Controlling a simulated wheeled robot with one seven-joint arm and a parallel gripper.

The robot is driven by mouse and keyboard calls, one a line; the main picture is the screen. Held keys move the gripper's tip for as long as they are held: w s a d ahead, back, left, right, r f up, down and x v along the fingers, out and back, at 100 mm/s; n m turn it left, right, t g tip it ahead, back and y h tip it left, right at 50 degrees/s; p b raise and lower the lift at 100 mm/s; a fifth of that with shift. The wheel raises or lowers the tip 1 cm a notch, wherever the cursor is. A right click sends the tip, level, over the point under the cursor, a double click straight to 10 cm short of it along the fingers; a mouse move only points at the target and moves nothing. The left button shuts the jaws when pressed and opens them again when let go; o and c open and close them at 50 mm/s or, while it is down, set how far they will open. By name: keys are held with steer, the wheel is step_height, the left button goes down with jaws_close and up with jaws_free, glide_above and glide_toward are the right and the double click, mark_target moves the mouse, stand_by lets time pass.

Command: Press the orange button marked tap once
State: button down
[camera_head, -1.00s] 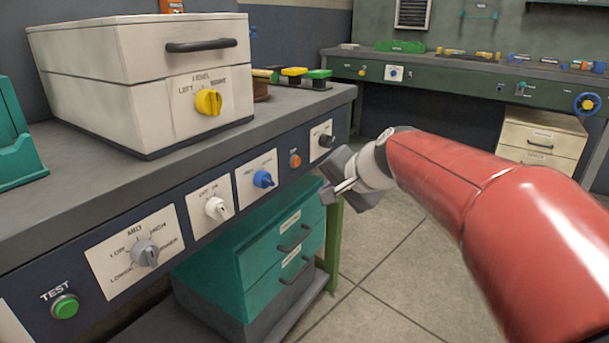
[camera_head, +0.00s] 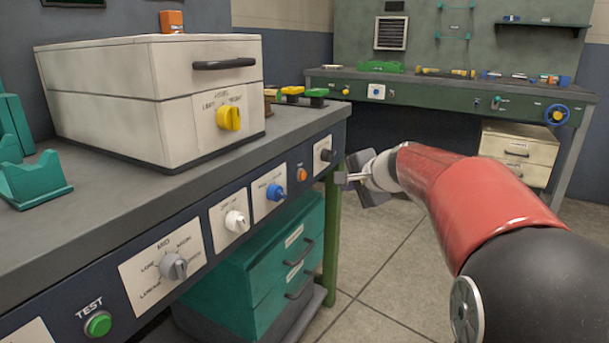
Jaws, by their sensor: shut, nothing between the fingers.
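A small round orange button (camera_head: 302,174) sits on the dark front panel of the near bench, between the blue knob and the black knob. Its label is too small to read. My gripper (camera_head: 342,178) is shut and empty. In the picture it is just right of the button and the black knob, near the bench's right end. A gap shows between the gripper and the button, and I cannot tell the depth between them.
The panel also carries a green TEST button (camera_head: 98,324), a grey knob (camera_head: 173,266), a white knob (camera_head: 235,221), a blue knob (camera_head: 275,192) and a black knob (camera_head: 326,155). Teal drawers (camera_head: 250,300) stand below. A white box (camera_head: 120,125) stands on the bench. Floor (camera_head: 400,270) is open at right.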

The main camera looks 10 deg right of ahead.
steer(key=w+a+p, duration=0.2)
steer(key=w+a, duration=0.2)
steer(key=a, duration=0.2)
steer(key=shift+w+p, duration=0.15)
steer(key=shift+p, duration=0.2)
steer(key=shift+a, duration=0.1)
stand_by(1.7)
steer(key=shift+w+a, duration=0.25)
steer(key=shift+w+a, duration=0.2)
steer(key=shift+a, duration=0.15)
stand_by(0.6)
steer(key=shift+d, duration=0.1)
steer(key=shift+s+d, duration=0.5)
steer(key=shift+d, duration=0.05)
stand_by(0.3)
steer(key=shift+s+d+b, duration=0.75)
steer(key=shift+d+b, duration=0.05)
steer(key=shift+d, duration=0.25)
steer(key=shift+s+d+b, duration=0.7)
steer(key=shift+d+b, duration=0.05)
steer(key=shift+d, duration=0.25)
